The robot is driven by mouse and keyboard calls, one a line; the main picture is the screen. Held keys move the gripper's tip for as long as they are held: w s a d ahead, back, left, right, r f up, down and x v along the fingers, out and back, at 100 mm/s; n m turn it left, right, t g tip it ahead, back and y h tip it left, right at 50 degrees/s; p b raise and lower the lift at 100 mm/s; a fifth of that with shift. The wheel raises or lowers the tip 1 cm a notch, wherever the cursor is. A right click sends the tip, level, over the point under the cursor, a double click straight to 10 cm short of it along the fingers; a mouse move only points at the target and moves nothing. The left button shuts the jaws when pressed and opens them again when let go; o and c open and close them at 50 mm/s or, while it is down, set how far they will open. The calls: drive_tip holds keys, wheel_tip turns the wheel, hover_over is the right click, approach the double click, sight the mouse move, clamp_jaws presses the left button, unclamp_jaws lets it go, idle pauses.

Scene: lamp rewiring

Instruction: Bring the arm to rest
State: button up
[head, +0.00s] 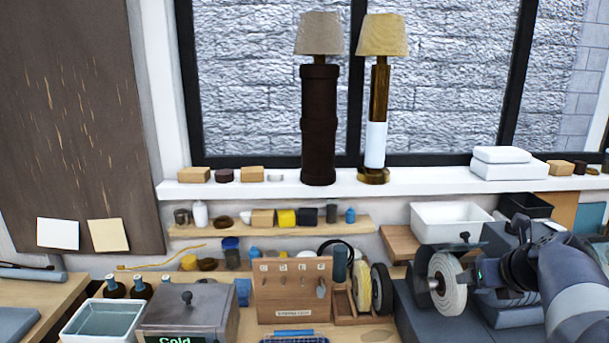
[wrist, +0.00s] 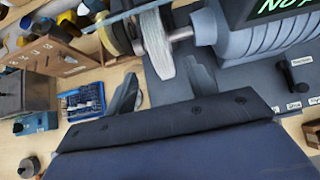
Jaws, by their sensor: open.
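My arm (head: 580,275) reaches in from the lower right of the head view, over the bench grinder's body. My gripper (wrist: 162,88) shows in the wrist view with its two fingers spread apart. No held object shows between them; the bench top and the edge of a grey base lie beyond. In the head view the fingertips are hard to tell from the grinder parts. A pale buffing wheel (head: 446,282) is close to my gripper; it also shows in the wrist view (wrist: 156,45), just beyond the fingers. I cannot tell the exact gap.
A wooden key board (head: 292,290) stands left of the wheels. A grey box (head: 188,312) marked "Cold" and a white tray (head: 100,322) are further left. A white bin (head: 450,222) sits behind the grinder. Two lamps, one dark (head: 318,125) and one amber (head: 378,100), stand on the sill.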

drive_tip(key=x, duration=0.7)
drive_tip(key=shift+w+f, duration=0.25)
drive_tip(key=shift+a, duration=0.25)
